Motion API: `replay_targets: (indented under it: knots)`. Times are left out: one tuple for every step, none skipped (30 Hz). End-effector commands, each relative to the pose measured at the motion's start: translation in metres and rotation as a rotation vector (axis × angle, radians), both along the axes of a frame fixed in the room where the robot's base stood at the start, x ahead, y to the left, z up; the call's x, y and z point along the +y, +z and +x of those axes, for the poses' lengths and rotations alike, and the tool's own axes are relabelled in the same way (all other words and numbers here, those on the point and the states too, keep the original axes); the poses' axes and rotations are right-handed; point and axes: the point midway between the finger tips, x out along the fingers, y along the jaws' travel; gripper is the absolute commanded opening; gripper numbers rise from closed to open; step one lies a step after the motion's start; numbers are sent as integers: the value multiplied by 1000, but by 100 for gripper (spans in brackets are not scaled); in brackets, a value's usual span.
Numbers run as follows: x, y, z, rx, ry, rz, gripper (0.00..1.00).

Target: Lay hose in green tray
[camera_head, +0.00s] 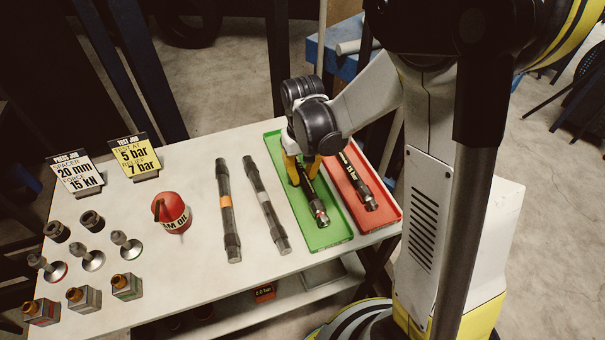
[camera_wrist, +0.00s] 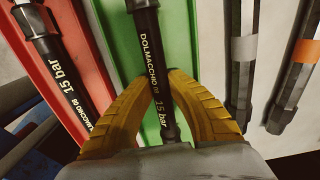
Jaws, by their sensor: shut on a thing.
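A black hose (camera_head: 314,202) with a metal end fitting lies along the green tray (camera_head: 330,240) in the head view. It shows in the wrist view as a black hose (camera_wrist: 150,58) printed "DOLMACCHIO 15 bar". My gripper (camera_head: 302,178) is over the green tray with its yellow fingers closed around this hose. In the wrist view the fingers (camera_wrist: 160,85) meet on both sides of the hose. The hose is within the tray's outline; whether it rests on the tray floor I cannot tell. Its far end is hidden by my gripper and wrist in the head view.
A red tray (camera_head: 388,216) with another 15 bar hose (camera_head: 357,180) stands right of the green tray. Two hoses, one orange-banded (camera_head: 228,215) and one grey-banded (camera_head: 266,200), lie to its left. A red oil can (camera_head: 172,214), fittings and signs stand farther left on the table.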

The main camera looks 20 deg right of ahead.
Motion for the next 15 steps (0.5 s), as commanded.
replay_targets:
  knots:
    - [0, -1, 0, 0, 0, 0, 0]
    - [0, -2, 0, 0, 0, 0, 0]
    - [0, -2, 0, 0, 0, 0, 0]
    - [0, -2, 0, 0, 0, 0, 0]
    - [0, -2, 0, 0, 0, 0, 0]
    - [0, -2, 0, 0, 0, 0, 0]
    - [0, -1, 0, 0, 0, 0, 0]
    - [0, -1, 0, 0, 0, 0, 0]
    - [0, -1, 0, 0, 0, 0, 0]
    - [0, -1, 0, 0, 0, 0, 0]
    - [0, -1, 0, 0, 0, 0, 28]
    - [0, -1, 0, 0, 0, 0, 40]
    - [0, -1, 0, 0, 0, 0, 40]
    - [0, -1, 0, 0, 0, 0, 40]
    - [0, -1, 0, 0, 0, 0, 40]
